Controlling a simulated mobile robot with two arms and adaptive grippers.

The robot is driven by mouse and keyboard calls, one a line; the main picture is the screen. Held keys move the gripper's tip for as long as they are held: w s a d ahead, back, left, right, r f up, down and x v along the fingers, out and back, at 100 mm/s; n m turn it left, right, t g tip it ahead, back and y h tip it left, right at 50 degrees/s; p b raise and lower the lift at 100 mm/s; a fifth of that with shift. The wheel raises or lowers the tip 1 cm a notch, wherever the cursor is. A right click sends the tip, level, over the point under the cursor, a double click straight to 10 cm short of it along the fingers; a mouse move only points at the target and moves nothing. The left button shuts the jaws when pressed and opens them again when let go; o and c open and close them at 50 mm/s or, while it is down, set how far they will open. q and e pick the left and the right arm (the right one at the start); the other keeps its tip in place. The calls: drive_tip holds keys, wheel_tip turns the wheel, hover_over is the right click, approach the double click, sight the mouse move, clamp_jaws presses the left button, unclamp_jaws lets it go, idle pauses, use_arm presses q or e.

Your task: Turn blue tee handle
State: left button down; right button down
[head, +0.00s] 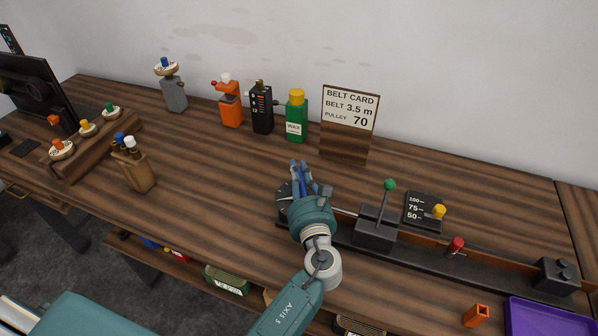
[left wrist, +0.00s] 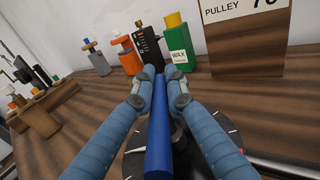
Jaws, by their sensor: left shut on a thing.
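The blue tee handle (left wrist: 159,135) shows in the left wrist view as a blue bar standing over a black round dial (left wrist: 134,163) with white tick marks. My left gripper (left wrist: 163,82) is shut on the bar, one finger on each side. In the head view my left gripper (head: 298,172) is over the dial (head: 283,196) at the left end of a black bench rail, and its wrist and fingers hide most of the handle. My right gripper is in neither view.
Right of my wrist are a green-knobbed lever (head: 390,185), a 100-75-50 plate (head: 418,204) with a yellow knob (head: 439,211), and a red knob (head: 456,243). Behind stand a belt card (head: 347,142) and a green wax bottle (head: 296,120). A purple tray (head: 545,316) is at front right.

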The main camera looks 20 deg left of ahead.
use_arm(q)
drive_tip(key=shift+f, duration=0.25)
drive_tip(key=c, duration=1.8)
unclamp_jaws()
drive_tip(key=shift+c, duration=0.2)
drive_tip(key=shift+o, duration=0.5)
drive_tip(key=shift+r, duration=0.1)
